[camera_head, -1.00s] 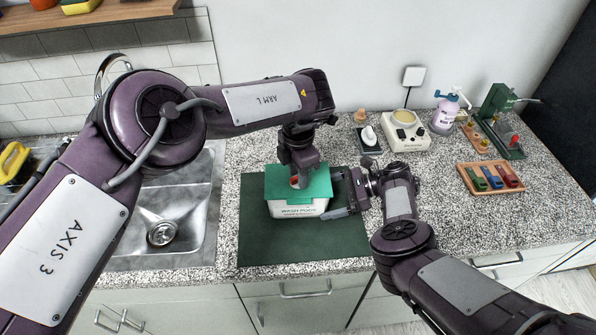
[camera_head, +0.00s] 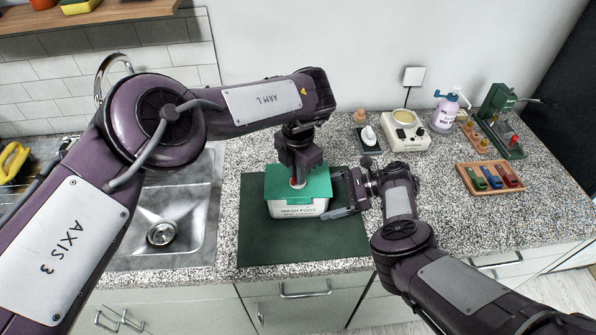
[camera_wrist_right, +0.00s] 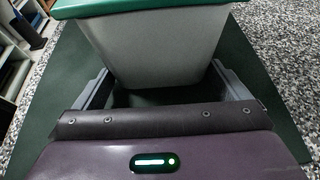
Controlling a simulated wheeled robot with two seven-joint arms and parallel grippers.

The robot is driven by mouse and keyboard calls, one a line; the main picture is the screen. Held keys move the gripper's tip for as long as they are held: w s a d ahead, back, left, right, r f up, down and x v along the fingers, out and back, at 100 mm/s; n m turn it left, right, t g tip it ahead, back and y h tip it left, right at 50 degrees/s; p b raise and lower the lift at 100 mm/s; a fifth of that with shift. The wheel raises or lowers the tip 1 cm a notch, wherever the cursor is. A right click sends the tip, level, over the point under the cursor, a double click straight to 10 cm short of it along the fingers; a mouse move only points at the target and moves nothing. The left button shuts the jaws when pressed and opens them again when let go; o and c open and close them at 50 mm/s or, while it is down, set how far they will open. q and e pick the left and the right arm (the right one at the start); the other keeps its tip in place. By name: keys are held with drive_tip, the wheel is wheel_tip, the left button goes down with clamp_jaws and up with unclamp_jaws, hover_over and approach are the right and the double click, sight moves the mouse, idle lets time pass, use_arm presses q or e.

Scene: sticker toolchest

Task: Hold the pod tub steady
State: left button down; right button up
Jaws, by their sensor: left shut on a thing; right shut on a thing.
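The pod tub (camera_head: 297,208) is a white box with a green lid (camera_head: 318,186) and "WASH PODS" lettering on its front. It stands upright on the dark green mat (camera_head: 265,247). My right gripper (camera_head: 343,212) is shut on the tub's lower body from the right. In the right wrist view the pale tub wall (camera_wrist_right: 155,50) sits between its fingers. My left gripper (camera_head: 298,178) points down at the middle of the lid, shut on a small red-and-white piece there. The fingers mostly hide this piece, so I cannot tell whether it is in or on the lid.
A metal sink (camera_head: 185,215) lies left of the mat. To the right stand a cream device (camera_head: 404,134), a spray bottle (camera_head: 446,115), a green stand (camera_head: 500,125) and a wooden tray (camera_head: 490,179) with coloured blocks. The mat's front part is clear.

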use_arm(q)
drive_tip(key=n, duration=0.4)
drive_tip(key=shift+n, duration=0.3)
drive_tip(key=n, duration=0.5)
drive_tip(key=shift+n, duration=0.3)
drive_tip(key=c, duration=1.5)
unclamp_jaws()
wheel_tip(320, 180, up, 12)
drive_tip(key=shift+r, duration=0.1)
